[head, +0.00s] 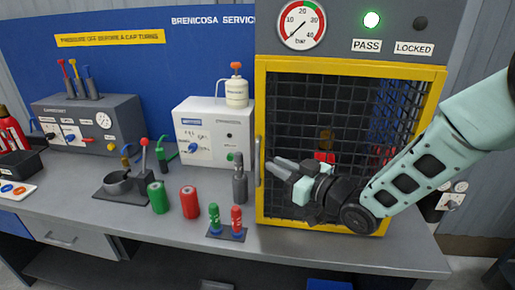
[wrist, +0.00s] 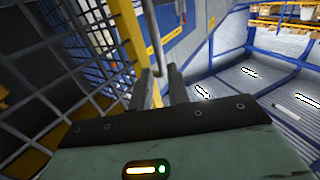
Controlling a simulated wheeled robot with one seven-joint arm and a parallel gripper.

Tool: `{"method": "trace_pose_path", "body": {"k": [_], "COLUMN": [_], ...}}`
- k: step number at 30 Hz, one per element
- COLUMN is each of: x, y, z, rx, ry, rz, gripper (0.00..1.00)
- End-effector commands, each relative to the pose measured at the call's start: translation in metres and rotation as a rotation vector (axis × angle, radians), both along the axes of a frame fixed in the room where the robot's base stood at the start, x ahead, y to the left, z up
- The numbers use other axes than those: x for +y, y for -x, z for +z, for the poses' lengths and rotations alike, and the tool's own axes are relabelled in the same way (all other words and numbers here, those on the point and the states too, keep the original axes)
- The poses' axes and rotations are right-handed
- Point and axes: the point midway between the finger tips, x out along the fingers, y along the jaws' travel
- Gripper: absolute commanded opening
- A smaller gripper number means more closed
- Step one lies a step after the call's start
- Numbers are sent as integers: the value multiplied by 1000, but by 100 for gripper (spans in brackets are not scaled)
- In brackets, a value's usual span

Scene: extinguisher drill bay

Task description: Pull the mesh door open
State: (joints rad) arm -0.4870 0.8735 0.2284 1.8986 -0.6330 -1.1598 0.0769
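The mesh door (head: 290,119) has a yellow frame and black wire mesh, and looks shut on the grey test cabinet. Its upright grey bar handle (head: 258,160) is on the left side of the frame. My gripper (head: 273,168) is in front of the door, its fingertips just right of the handle in the head view. In the wrist view, the handle (wrist: 151,30) runs down toward the gap between my two fingers (wrist: 163,84). The fingers are apart, and I see no grip on the handle. A red-topped object (head: 325,156) shows behind the mesh.
A green lamp (head: 371,19) is lit above PASS; the LOCKED lamp (head: 420,22) is dark. A stand with green and red cartridges (head: 228,234), a red cylinder (head: 189,202) and a green one (head: 157,197) stand on the bench left of the door. The bench's front strip is clear.

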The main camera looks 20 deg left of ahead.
Motion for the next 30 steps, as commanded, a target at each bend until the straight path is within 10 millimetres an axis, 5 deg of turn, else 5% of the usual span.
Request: {"method": "trace_pose_path", "body": {"k": [12, 24, 27, 30], "x": [62, 69, 69, 69], "y": [-22, -25, -25, -25], "z": [1, 0, 0, 0], "rx": [1, 1, 1, 1], "ry": [0, 1, 1, 1], "rz": [1, -1, -1, -1], "gripper": [17, 17, 0, 0]}}
